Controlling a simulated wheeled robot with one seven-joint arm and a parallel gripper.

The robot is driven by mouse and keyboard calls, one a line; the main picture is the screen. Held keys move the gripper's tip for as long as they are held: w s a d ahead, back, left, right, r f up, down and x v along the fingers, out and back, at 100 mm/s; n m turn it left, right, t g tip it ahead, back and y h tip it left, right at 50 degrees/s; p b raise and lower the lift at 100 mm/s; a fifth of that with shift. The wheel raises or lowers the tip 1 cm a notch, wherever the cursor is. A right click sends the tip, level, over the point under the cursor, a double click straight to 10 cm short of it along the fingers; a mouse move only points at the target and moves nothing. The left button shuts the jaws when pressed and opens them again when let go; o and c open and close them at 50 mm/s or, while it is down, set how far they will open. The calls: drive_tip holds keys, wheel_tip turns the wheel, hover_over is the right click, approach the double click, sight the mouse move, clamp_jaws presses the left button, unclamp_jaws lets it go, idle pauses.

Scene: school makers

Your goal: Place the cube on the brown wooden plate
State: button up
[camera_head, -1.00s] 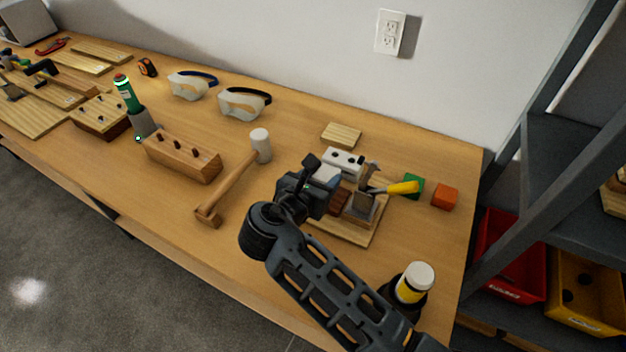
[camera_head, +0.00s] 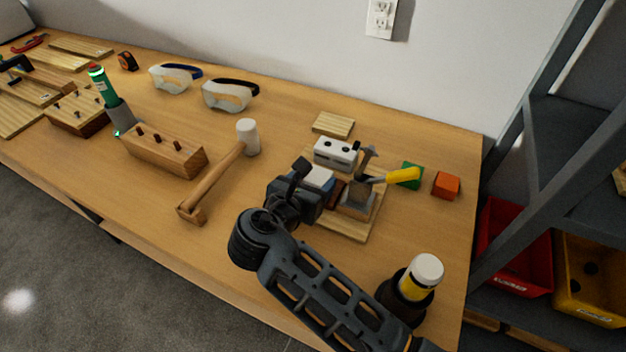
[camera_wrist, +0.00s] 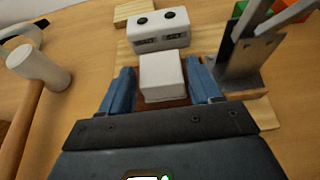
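A white cube (camera_wrist: 161,76) is between the two blue fingers of my gripper (camera_wrist: 162,78) in the wrist view. The fingers flank it, with narrow gaps showing on both sides. Its light top also shows in the head view (camera_head: 318,178) beside my gripper (camera_head: 312,184). A brown wooden plate (camera_wrist: 168,103) shows directly under the cube, and the cube appears to rest on it. Most of the plate is hidden by the cube and my gripper. A green cube (camera_head: 411,171) and an orange cube (camera_head: 446,185) stand further right on the table.
A pale board (camera_head: 347,229) lies under the plate. A white two-hole block (camera_head: 336,151) stands behind, and a metal holder with a yellow-handled tool (camera_head: 402,175) is close on the right. A mallet (camera_head: 215,178) lies left. A white-capped bottle (camera_head: 425,272) stands near the arm.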

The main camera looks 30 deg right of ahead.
drive_tip(key=shift+o, duration=1.1)
drive_tip(key=shift+r, duration=0.1)
drive_tip(key=v, duration=1.2)
